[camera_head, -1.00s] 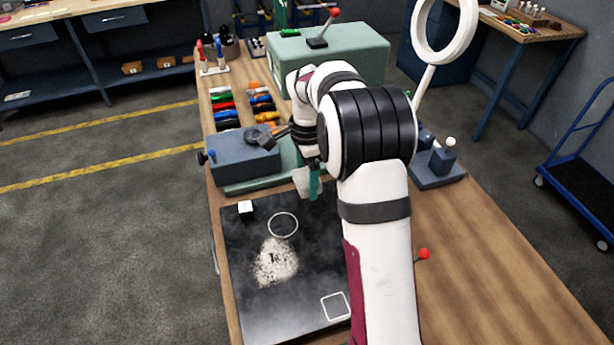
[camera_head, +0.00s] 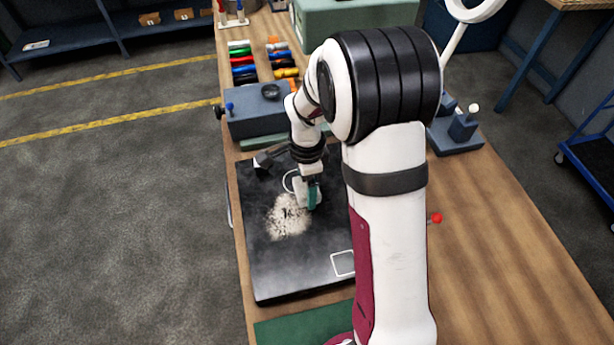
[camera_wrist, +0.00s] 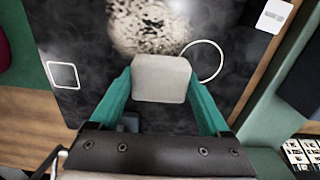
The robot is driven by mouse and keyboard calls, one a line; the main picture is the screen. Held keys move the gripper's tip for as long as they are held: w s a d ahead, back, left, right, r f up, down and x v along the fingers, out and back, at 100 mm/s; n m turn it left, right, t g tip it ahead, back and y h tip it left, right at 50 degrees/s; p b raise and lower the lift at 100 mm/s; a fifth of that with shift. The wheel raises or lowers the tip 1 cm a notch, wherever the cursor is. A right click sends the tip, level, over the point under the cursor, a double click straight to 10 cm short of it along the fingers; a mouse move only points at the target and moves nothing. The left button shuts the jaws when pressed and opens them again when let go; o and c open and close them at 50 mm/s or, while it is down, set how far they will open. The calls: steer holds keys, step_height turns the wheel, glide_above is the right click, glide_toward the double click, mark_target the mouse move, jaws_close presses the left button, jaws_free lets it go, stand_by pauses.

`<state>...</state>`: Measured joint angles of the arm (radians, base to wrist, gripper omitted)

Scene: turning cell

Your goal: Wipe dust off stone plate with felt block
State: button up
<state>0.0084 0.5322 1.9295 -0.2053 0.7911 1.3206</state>
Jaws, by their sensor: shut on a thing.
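The black stone plate (camera_head: 285,272) lies on the wooden bench, with a pale, speckled dust patch (camera_head: 288,216) on it. The patch also shows at the top of the wrist view (camera_wrist: 150,22). My gripper (camera_head: 311,192), with green fingers, is over the plate just right of the dust. It is shut on the light grey felt block (camera_wrist: 161,78), which sits between the fingertips. In the wrist view the block overlaps the near edge of the dust. I cannot tell whether it touches the plate. A white circle outline (camera_wrist: 203,60) is partly hidden behind it.
A white square outline (camera_head: 343,263) marks the plate's near right corner. A small white piece (camera_wrist: 273,16) lies at another corner. A blue-grey block fixture (camera_head: 258,112) stands behind the plate. A red-knobbed lever (camera_head: 436,218) is to the right.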

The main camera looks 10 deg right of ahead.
mark_target(264, 227)
steer(key=shift+f, duration=0.8)
steer(key=shift+a+f, duration=0.15)
steer(key=shift+f, duration=0.8)
steer(key=shift+a+r, duration=0.1)
steer(key=shift+a, duration=0.7)
steer(key=shift+c, duration=0.7)
steer(key=shift+a, duration=4.45)
steer(key=shift+s, duration=0.8)
steer(key=shift+s+d, duration=0.2)
steer(key=shift+d, duration=5.3)
steer(key=shift+s+a, duration=0.1)
steer(key=shift+s, duration=0.75)
steer(key=shift+s+a, duration=0.15)
steer(key=shift+a, duration=5.25)
step_height(264, 227, up, 8)
